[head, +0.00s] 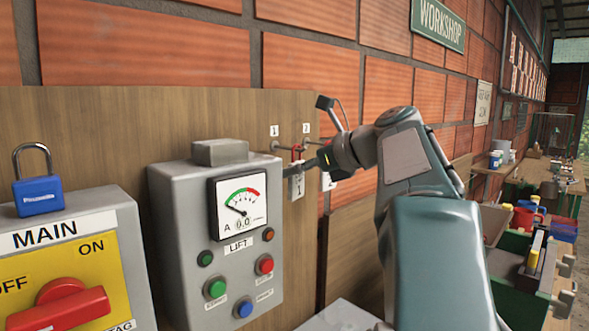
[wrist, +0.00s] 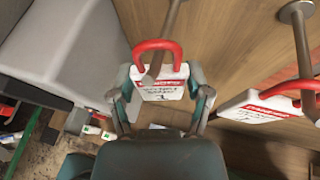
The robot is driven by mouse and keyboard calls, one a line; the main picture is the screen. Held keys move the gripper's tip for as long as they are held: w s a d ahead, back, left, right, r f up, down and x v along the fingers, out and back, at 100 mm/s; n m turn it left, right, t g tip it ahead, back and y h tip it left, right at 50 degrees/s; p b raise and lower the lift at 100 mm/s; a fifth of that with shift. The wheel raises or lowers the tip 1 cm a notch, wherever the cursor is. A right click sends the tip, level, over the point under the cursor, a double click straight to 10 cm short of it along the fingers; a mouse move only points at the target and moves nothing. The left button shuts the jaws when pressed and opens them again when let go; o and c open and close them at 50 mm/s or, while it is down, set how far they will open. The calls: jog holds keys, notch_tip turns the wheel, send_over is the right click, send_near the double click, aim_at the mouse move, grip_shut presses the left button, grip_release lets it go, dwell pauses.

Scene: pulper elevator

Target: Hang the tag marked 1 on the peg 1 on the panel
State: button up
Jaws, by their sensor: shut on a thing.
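The panel (head: 120,110) carries two metal pegs under small plates marked 1 and 2. My gripper (wrist: 160,105) is shut on a white tag (wrist: 172,92), with a finger at each side of it. The tag has a red loop (wrist: 136,56), which appears to be around the left peg, peg 1 (wrist: 171,15); its tip shows over the tag's face. In the head view the held tag (head: 297,187) appears marked 1 and hangs below peg 1 (head: 283,148). A second tag (wrist: 245,107) with a red loop is at the right peg, peg 2 (wrist: 301,45).
A grey LIFT box (head: 180,240) with a gauge and buttons stands left of the pegs. Further left are a MAIN switch box (head: 110,260) and a blue padlock (head: 40,196). A cluttered bench lies at the right.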

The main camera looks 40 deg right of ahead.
jog(key=o, duration=1.1)
jog(key=v, duration=1.1)
jog(key=shift+s+r, duration=0.2)
jog(key=shift+s, duration=0.15)
